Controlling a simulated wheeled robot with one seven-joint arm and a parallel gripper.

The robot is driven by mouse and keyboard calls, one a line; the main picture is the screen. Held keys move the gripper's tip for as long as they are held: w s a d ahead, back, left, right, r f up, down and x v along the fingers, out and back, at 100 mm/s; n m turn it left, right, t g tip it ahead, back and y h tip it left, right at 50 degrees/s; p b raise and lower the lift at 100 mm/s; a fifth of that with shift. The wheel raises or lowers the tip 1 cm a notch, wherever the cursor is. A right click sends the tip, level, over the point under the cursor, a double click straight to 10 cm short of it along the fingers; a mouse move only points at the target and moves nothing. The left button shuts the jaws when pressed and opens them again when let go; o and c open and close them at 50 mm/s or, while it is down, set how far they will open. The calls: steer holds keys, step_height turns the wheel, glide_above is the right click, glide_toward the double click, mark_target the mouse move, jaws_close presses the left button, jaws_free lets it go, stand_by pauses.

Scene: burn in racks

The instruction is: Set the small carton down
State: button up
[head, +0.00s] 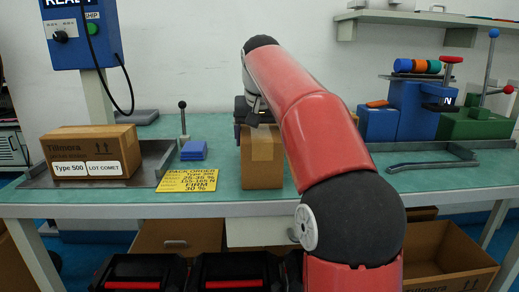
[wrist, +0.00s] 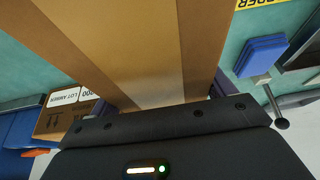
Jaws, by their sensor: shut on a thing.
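The small brown carton (head: 262,165) is upright at the middle of the green bench, in front of the wall.
A yellow order card (head: 188,180) and a blue block (head: 194,150) lie left of it. A Type 500 LOT COMET carton (head: 85,145) sits in a left tray. A LOT AMBER carton (wrist: 62,118) shows in the wrist view. Blue and green fixtures (head: 400,112) stand right.

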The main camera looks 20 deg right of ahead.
steer(key=shift+r, duration=0.1)
steer(key=c, duration=0.4)
steer(key=shift+r, duration=0.15)
